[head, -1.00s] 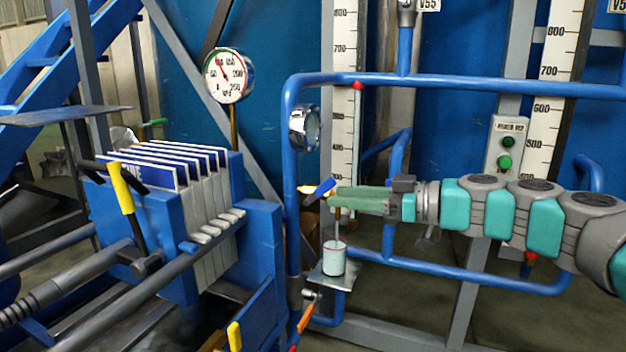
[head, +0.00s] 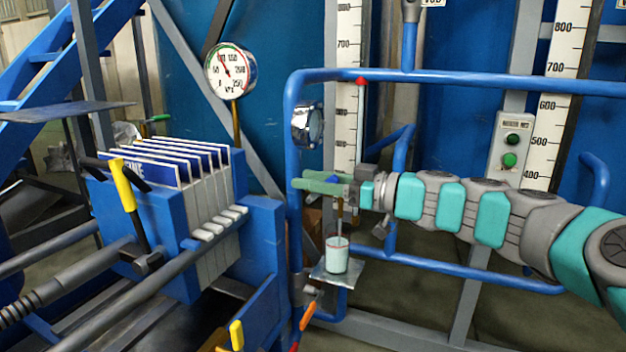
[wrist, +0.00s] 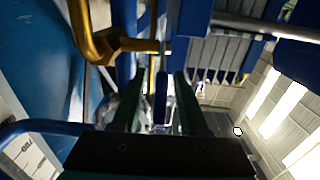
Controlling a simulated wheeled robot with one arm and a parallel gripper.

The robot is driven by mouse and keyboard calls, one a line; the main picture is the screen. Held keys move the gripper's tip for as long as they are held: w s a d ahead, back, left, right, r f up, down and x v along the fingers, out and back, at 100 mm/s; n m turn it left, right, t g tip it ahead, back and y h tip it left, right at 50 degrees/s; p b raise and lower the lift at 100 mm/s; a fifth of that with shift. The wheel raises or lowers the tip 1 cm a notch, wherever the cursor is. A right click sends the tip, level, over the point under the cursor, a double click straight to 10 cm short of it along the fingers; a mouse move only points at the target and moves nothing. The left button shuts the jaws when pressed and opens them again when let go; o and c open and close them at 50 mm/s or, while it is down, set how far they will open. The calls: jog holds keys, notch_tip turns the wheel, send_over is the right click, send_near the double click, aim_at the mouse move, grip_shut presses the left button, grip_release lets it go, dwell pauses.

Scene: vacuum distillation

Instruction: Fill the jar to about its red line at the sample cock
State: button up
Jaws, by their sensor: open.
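The jar (head: 337,258) stands upright on a small metal plate, with a red line near its top. It looks pale and whitish inside; the exact level against the line is too small to tell. The sample cock's thin brass spout (head: 340,212) comes down over the jar; I cannot tell whether liquid is running. My gripper (head: 305,184) is above the jar, its green fingers pointing left. A small blue part, apparently the cock's handle (head: 333,179), shows by the fingers. In the wrist view a blue bar (wrist: 162,98) lies between the open fingers (wrist: 158,85).
A blue pipe frame (head: 293,150) rises just left of my fingertips and runs across above the arm. A round gauge (head: 307,125) hangs on it. The filter press (head: 200,210) fills the left. An orange-handled valve (head: 308,315) sits below the jar's plate.

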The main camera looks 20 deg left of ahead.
grip_shut()
dwell(1.4)
